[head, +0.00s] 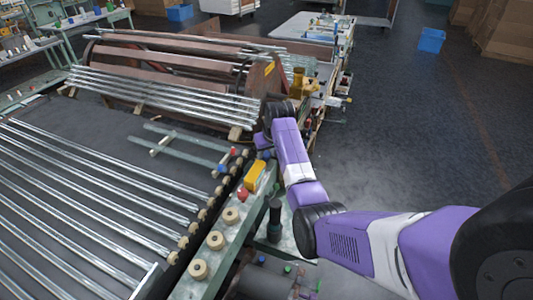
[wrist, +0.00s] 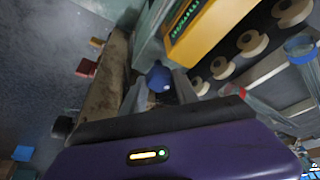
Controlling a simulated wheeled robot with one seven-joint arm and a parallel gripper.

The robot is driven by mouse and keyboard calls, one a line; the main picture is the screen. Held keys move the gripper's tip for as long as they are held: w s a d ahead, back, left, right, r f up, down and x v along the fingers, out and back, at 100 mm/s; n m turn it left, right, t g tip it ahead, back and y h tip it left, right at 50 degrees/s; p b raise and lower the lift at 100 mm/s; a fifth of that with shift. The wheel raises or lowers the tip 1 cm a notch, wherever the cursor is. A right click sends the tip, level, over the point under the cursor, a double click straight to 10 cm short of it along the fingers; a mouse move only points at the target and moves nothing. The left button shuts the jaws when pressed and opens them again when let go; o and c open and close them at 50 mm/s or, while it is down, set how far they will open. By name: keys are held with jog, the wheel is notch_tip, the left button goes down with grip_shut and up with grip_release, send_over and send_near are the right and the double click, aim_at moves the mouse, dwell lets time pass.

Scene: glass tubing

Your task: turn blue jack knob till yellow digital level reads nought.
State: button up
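The yellow digital level (head: 256,175) sits on the green rail beside the rollers. In the wrist view the level (wrist: 208,28) is at top centre, with green marks on a dark display that I cannot read. The blue jack knob (wrist: 158,77) shows between the two fingertips of my gripper (wrist: 160,82). The fingers stand apart on either side of it, very close. Whether they press on it is not clear. In the head view my gripper (head: 265,150) is at the far end of the level, and its fingers are mostly hidden by my arm.
Pale rollers (head: 231,215) line the rail, beside a red knob (head: 242,194). A bench of long glass tubes (head: 90,190) fills the left. A rack of tubes (head: 165,90) stands behind. Open dark floor (head: 430,130) lies to the right, with a blue bin (head: 431,40) farther back.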

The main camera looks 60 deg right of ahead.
grip_shut()
jog(key=m, duration=0.2)
jog(key=m+g+h, duration=0.1)
jog(key=m, duration=0.1)
jog(key=shift+w+a+m+g, duration=0.15)
jog(key=shift+m+g, duration=0.15)
jog(key=shift+m, duration=0.1)
jog(key=m+b, duration=0.1)
jog(key=m, duration=0.1)
jog(key=m+g+b, duration=0.1)
jog(key=m, duration=0.1)
jog(key=shift+w+f+g+h, duration=0.1)
jog(key=shift+w+g+h, duration=0.05)
jog(key=shift+g+h, duration=0.15)
jog(key=m+g+b, duration=0.1)
jog(key=m+b, duration=0.1)
jog(key=m, duration=0.1)
jog(key=m+g+b, duration=0.1)
jog(key=m+b, duration=0.2)
jog(key=shift+w+f, duration=0.15)
jog(key=m+g+y+b, duration=0.1)
jog(key=m+b, duration=0.2)
jog(key=b, duration=0.1)
jog(key=shift+m+g+y+b, duration=0.3)
jog(key=shift+m+y+b, duration=0.1)
jog(key=shift+m+b, duration=0.55)
jog(key=shift+r, duration=0.25)
